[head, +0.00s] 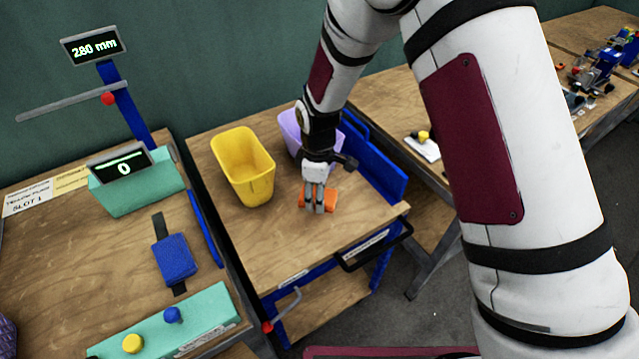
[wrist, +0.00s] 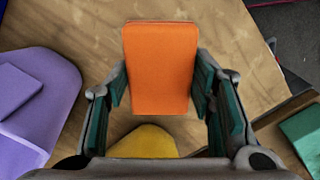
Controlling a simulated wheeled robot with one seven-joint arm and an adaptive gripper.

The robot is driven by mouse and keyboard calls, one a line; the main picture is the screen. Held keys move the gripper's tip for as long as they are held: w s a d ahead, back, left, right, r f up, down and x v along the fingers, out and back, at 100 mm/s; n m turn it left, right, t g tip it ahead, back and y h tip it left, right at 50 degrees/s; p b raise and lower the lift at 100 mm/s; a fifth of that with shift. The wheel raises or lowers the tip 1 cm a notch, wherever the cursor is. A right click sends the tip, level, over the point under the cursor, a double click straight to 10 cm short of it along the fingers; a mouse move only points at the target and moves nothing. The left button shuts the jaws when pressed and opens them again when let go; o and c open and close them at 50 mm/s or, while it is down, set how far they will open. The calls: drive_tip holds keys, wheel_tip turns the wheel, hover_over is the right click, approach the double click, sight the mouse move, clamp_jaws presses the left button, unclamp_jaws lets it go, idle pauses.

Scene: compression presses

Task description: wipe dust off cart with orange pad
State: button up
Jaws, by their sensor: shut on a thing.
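The cart (head: 262,238) has a wooden top on a blue frame with a black handle. My gripper (head: 318,205) is over the right part of the cart top. In the wrist view my gripper (wrist: 160,90) has its fingers on both sides of the orange pad (wrist: 160,65) and is shut on it. The orange pad also shows in the head view (head: 330,200), low at the cart top; I cannot tell whether it touches the wood. Slightly darker patches show on the wood, but I cannot tell dust from grain.
A yellow bin (head: 243,170) stands on the cart left of my gripper. A purple bin (head: 292,128) stands behind it, partly hidden by my arm. A press bench (head: 60,270) with a blue block (head: 175,258) is at the left. The cart top's front is clear.

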drive_tip(key=shift+r+p, duration=0.45)
drive_tip(key=shift+r, duration=0.75)
